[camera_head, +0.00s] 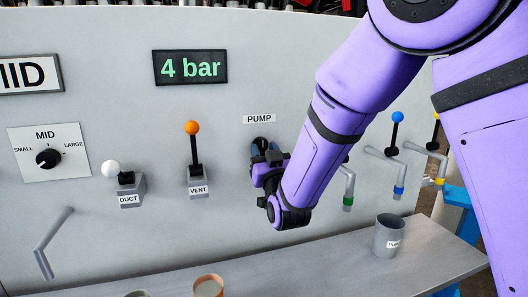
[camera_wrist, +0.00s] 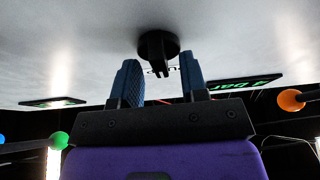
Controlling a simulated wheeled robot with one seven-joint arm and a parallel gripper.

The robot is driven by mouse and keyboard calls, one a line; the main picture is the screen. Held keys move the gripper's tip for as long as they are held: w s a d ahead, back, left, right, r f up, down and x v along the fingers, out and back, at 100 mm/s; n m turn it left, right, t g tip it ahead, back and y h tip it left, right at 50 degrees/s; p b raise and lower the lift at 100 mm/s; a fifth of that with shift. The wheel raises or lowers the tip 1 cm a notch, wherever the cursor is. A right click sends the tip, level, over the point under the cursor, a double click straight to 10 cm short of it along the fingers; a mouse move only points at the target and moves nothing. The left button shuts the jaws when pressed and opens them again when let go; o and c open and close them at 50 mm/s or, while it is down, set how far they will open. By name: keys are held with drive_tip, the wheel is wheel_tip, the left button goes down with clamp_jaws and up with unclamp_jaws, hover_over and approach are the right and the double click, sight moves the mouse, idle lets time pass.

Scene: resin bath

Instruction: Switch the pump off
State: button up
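The PUMP label (camera_head: 259,119) is on the grey panel, and the pump's black knob sits just below it, mostly hidden by my gripper in the head view. In the wrist view the knob (camera_wrist: 158,44) is round with a raised grip bar, ahead of the fingertips. My gripper (camera_head: 266,150) is in front of it, with its blue fingers apart. In the wrist view my gripper (camera_wrist: 160,70) is open and empty, one finger to each side of the knob's line. The fingertips seem just short of the knob; contact cannot be told. The knob's setting cannot be read.
The display (camera_head: 190,67) reads 4 bar. The orange-topped VENT lever (camera_head: 193,145) and white-topped DUCT lever (camera_head: 122,178) stand left of my gripper. The MID dial (camera_head: 47,158) is farther left. Taps (camera_head: 347,185) and a grey cup (camera_head: 389,235) are to the right.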

drive_tip(key=v, duration=1)
drive_tip(key=shift+s, duration=0.2)
drive_tip(key=shift+d+f, duration=0.1)
drive_tip(key=d+r+m+g+h, duration=0.1)
drive_tip(key=d+r+g, duration=0.25)
drive_tip(key=d, duration=0.35)
drive_tip(key=d+r+m+g+h, duration=0.1)
drive_tip(key=d+r+g+h, duration=0.1)
drive_tip(key=d+g, duration=0.3)
drive_tip(key=s+d+g+h, duration=0.1)
drive_tip(key=s+d, duration=0.3)
drive_tip(key=s, duration=0.4)
drive_tip(key=s+d+r+m+g+h, duration=0.1)
drive_tip(key=s+d+g, duration=0.3)
drive_tip(key=s, duration=0.4)
drive_tip(key=s+d+g+h, duration=0.1)
drive_tip(key=s+d+g, duration=0.2)
drive_tip(key=s+d, duration=0.3)
drive_tip(key=s, duration=0.2)
drive_tip(key=shift+s+r, duration=0.25)
drive_tip(key=shift+r, duration=0.1)
